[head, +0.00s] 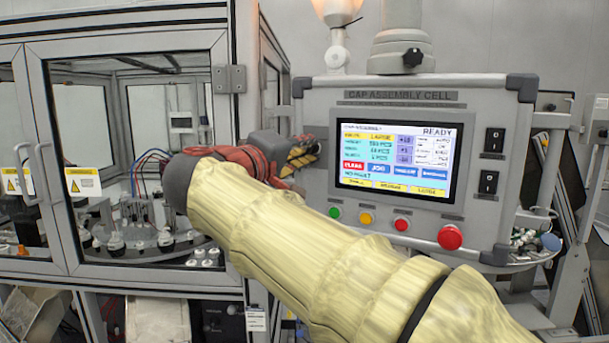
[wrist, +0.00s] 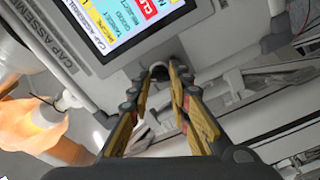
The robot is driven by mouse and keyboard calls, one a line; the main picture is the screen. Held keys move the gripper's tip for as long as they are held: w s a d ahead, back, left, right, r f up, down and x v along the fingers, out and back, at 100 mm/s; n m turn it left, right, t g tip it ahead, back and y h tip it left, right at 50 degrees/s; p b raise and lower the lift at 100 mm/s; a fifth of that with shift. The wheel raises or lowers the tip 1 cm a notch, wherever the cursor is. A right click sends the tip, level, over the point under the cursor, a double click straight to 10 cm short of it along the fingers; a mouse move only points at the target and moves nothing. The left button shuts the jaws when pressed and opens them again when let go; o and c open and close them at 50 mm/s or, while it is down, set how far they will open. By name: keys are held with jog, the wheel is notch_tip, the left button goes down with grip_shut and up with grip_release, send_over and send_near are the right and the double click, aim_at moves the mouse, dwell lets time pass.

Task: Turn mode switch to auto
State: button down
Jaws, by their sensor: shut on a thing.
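The control panel (head: 320,185) carries a lit screen (head: 395,160) reading READY. My gripper (head: 314,148) is at the panel's left side, beside the screen, with its yellow and black fingers reaching to the panel face. In the wrist view my gripper (wrist: 158,80) has its fingertips on either side of a small round knob, the mode switch (wrist: 158,71), and is shut on it. The fingers hide most of the switch in the head view. Its pointer and any mode labels cannot be read.
Below the screen are green (head: 335,212), yellow (head: 366,218) and red (head: 402,224) buttons and a larger red mushroom button (head: 450,237). Two black rocker switches (head: 494,140) are at the right. A glazed machine enclosure (head: 140,45) stands left. An orange lamp (head: 337,12) is above.

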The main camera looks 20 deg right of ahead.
jog(key=shift+f+m+b, duration=0.2)
jog(key=shift+m+b, duration=1.4)
jog(key=shift+b, duration=0.4)
jog(key=shift+r, duration=0.1)
jog(key=c, duration=1.7)
grip_release()
jog(key=shift+o, duration=0.3)
jog(key=shift+r, duration=0.1)
jog(key=v, duration=1.2)
